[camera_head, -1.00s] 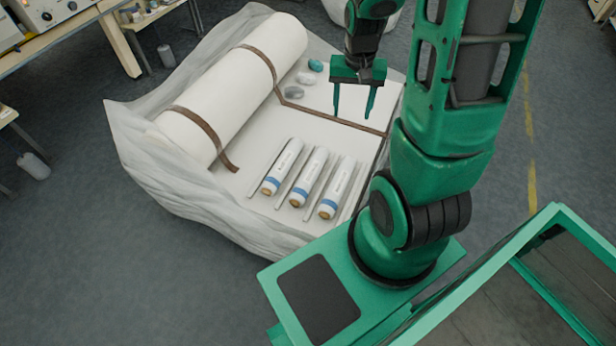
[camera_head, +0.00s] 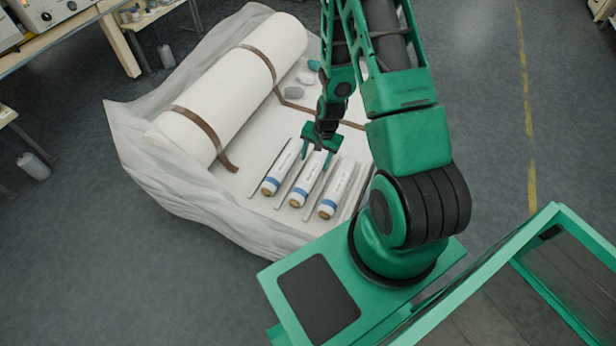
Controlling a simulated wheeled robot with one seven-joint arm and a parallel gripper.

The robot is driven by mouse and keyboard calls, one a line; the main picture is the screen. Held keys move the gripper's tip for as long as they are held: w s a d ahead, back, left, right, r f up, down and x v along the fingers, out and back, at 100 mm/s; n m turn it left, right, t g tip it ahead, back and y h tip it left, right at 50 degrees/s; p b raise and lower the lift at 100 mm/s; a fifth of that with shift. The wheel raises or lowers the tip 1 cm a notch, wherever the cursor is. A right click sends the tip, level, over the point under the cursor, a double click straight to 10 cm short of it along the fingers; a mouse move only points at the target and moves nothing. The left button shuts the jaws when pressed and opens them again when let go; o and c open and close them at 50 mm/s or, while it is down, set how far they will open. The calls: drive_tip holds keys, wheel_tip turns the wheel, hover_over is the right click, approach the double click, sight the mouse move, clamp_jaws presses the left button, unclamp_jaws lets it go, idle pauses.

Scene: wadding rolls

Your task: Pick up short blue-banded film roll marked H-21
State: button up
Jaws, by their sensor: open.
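Three short white film rolls with blue bands lie side by side on a white surface: a left roll (camera_head: 279,171), a middle roll (camera_head: 306,183) and a right roll (camera_head: 335,190). Each shows a brown core at its near end. Their markings are too small to read, so I cannot tell which is H-21. My gripper (camera_head: 316,164) is open, pointing down at the far part of the middle roll, with a finger toward each side of it. I cannot tell whether the fingers touch it.
A large white wadding roll (camera_head: 232,92) with brown straps lies to the left. Thin grey strips separate the short rolls. Grey and teal lumps (camera_head: 295,92) lie behind my arm. Crumpled grey sheeting (camera_head: 150,160) surrounds the surface.

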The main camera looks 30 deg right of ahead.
sight(311, 171)
drive_tip(key=f, duration=0.5)
drive_tip(key=shift+w+a, duration=0.25)
drive_tip(key=shift+w, duration=0.05)
drive_tip(key=shift+w+f, duration=0.2)
drive_tip(key=shift+f, duration=0.65)
drive_tip(key=shift+w+f, duration=0.15)
drive_tip(key=shift+f, duration=0.7)
drive_tip(key=shift+w+f, duration=0.2)
drive_tip(key=shift+f, duration=0.65)
drive_tip(key=c, duration=1.2)
drive_tip(key=shift+c, duration=0.2)
drive_tip(key=shift+r, duration=0.15)
